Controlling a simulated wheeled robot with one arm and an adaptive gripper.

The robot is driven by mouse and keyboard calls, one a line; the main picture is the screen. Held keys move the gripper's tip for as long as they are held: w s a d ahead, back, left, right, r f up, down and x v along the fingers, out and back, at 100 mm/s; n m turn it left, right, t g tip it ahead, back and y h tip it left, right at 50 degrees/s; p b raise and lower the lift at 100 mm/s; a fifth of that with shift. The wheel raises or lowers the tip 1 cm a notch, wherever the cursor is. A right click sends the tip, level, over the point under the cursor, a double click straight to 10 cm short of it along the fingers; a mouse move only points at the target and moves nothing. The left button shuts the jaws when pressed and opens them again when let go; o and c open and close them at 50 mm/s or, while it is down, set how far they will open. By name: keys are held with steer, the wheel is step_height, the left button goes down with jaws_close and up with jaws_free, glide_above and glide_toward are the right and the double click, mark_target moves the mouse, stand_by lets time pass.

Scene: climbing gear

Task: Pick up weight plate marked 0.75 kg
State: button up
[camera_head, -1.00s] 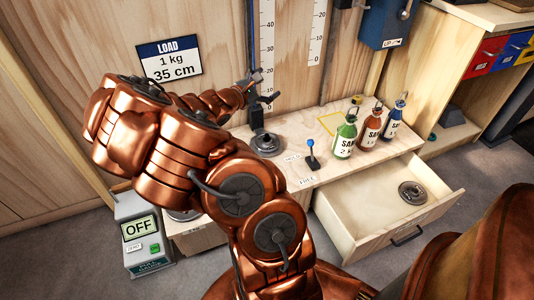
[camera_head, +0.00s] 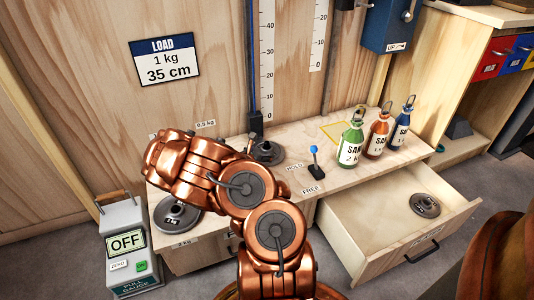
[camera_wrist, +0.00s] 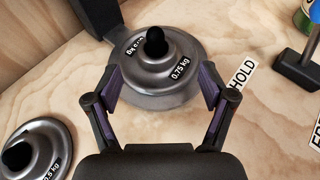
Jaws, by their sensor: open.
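The weight plate marked 0.75 kg (camera_wrist: 150,86) lies on the wooden bench top in the wrist view. It is a grey metal disc with a raised centre and a black knob on top. In the head view it shows at the foot of the dark post (camera_head: 268,152), partly behind my arm. My gripper (camera_wrist: 160,82) is open, its two purple-lined fingers spread at the left and right of the plate's near part. Nothing is held. Whether the fingers touch the plate, I cannot tell. In the head view my gripper is hidden behind my arm.
A plate marked 0.5 kg (camera_wrist: 50,135) lies lower left in the wrist view. A lever with a blue knob (camera_head: 314,160) stands right of the 0.75 kg plate. Several weighted bottles (camera_head: 350,140) stand further right. An open drawer (camera_head: 350,238) holds another plate (camera_head: 424,205).

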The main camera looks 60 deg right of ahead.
mark_target(266, 149)
steer(key=b+x, duration=0.2)
steer(key=x, duration=0.2)
steer(key=shift+w+f+b, duration=0.1)
steer(key=shift+w+b, duration=0.05)
steer(key=shift+b, duration=0.15)
steer(key=shift+w+d+f, duration=0.1)
steer(key=shift+d, duration=0.5)
jaws_close()
